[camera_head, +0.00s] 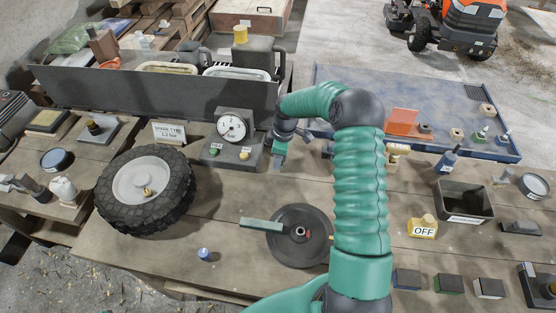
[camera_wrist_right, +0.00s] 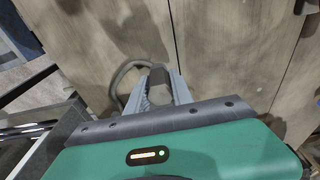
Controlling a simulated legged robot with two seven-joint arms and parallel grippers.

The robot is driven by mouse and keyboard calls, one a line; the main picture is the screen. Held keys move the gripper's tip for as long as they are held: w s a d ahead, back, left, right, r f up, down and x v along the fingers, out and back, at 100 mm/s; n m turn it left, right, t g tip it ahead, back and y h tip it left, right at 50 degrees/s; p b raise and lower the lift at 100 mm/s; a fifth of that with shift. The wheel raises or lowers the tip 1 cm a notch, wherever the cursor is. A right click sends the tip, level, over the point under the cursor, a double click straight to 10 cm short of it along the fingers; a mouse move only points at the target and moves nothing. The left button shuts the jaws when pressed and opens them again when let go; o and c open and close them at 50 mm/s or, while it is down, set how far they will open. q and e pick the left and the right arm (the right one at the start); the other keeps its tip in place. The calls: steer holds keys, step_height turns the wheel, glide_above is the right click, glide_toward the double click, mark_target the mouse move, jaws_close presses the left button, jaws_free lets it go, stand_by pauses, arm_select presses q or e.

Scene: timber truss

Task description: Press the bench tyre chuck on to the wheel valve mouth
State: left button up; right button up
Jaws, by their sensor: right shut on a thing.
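The wheel (camera_head: 146,196) lies on its side on the bench at left, a black knobbly tyre on a pale hub. Its small brass valve (camera_head: 148,191) stands near the hub's middle, with nothing on it. My right gripper (camera_head: 279,158) is low beside the gauge box, to the right of the wheel and apart from it. In the wrist view its fingers (camera_wrist_right: 158,88) are shut on a dark, rounded piece (camera_wrist_right: 158,78), apparently the tyre chuck, with a grey hose (camera_wrist_right: 118,80) curving off left. The chuck's mouth is hidden. My left gripper is not in view.
A gauge box (camera_head: 232,138) with a round dial stands behind the wheel, with a spare tyre sign (camera_head: 169,132) beside it. A dark disc (camera_head: 300,236) with a green bar (camera_head: 262,225) lies in front. A small blue-capped piece (camera_head: 204,254) stands near the front edge.

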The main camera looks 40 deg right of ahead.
steer(key=shift+d+f, duration=0.1)
steer(key=shift+d, duration=0.05)
jaws_close()
steer(key=shift+w+r, duration=0.1)
steer(key=shift+r, duration=0.6)
steer(key=shift+s+d+r, duration=0.1)
steer(key=shift+s+r, duration=0.05)
steer(key=shift+r, duration=0.4)
steer(key=shift+s+d+r, duration=0.1)
steer(key=shift+s+r, duration=0.05)
steer(key=shift+r, duration=0.35)
steer(key=s+a, duration=0.1)
steer(key=s, duration=0.4)
steer(key=s+a+r, duration=0.1)
steer(key=s, duration=0.4)
steer(key=s+a, duration=0.1)
steer(key=s, duration=0.4)
steer(key=shift+s+a+r+b, duration=0.15)
steer(key=shift+r+b, duration=0.1)
steer(key=shift+b, duration=0.05)
